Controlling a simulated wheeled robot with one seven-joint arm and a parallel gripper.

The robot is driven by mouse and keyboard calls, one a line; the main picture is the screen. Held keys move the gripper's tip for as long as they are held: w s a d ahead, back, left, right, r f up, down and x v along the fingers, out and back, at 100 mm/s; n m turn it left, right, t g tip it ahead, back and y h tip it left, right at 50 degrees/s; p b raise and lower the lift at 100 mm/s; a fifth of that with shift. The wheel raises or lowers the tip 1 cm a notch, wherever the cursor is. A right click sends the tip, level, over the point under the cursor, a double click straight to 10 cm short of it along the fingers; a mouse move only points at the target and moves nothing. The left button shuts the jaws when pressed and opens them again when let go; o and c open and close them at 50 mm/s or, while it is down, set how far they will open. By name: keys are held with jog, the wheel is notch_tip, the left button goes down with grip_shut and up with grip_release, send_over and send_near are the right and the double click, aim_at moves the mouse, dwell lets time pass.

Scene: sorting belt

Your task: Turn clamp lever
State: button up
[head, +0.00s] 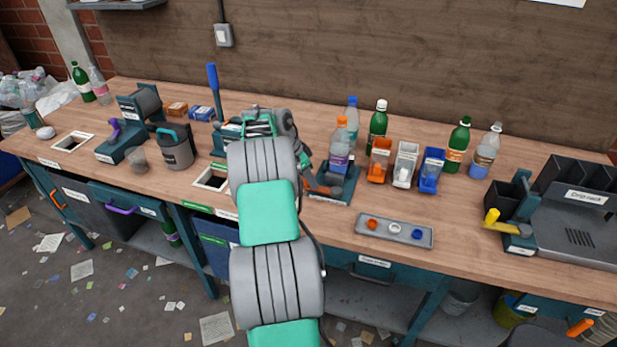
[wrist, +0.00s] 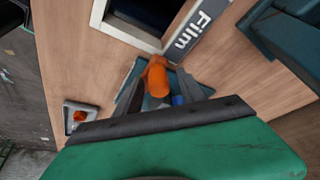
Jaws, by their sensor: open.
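The clamp lever (wrist: 158,80), with an orange grip, shows in the middle of the wrist view. It also shows in the head view (head: 326,189), low at the front of the teal clamp stand (head: 336,198). A clear bottle (head: 340,150) with an orange cap and purple label stands upright in the stand. My gripper (wrist: 162,77) is open, with one finger on each side of the orange grip. I cannot tell whether the fingers touch it. In the head view my arm hides most of the gripper.
A framed opening (wrist: 148,12) labelled "Film" lies close by. A grey tray (head: 394,232) with small rings is at the front edge. Orange (head: 380,160), white (head: 404,164) and blue (head: 431,170) bins and several bottles stand behind. A yellow-handled fixture (head: 505,222) is further right.

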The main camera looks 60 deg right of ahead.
jog(key=v, duration=0.8)
jog(key=shift+f, duration=0.1)
jog(key=w+a+r+n+t, duration=0.1)
jog(key=w+a+r+n, duration=0.25)
jog(key=a, duration=0.55)
jog(key=w+a+r+n+t, duration=0.2)
jog(key=a+n, duration=0.3)
jog(key=a, duration=0.3)
jog(key=w+a+r+n+t, duration=0.1)
jog(key=w+a+r+n, duration=0.2)
jog(key=a, duration=0.6)
jog(key=s+a+f+n+y, duration=0.1)
jog(key=s+a+n, duration=0.2)
jog(key=a, duration=0.5)
jog(key=s+a+f+n+t+y, duration=0.1)
jog(key=s+a+n, duration=0.3)
jog(key=a, duration=0.5)
jog(key=s+a+f+n+t+y, duration=0.1)
jog(key=s+a+f+n, duration=0.2)
jog(key=a+n, duration=0.3)
jog(key=s+a, duration=0.1)
jog(key=a, duration=0.1)
jog(key=shift+a+y, duration=0.4)
jog(key=shift+s, duration=0.15)
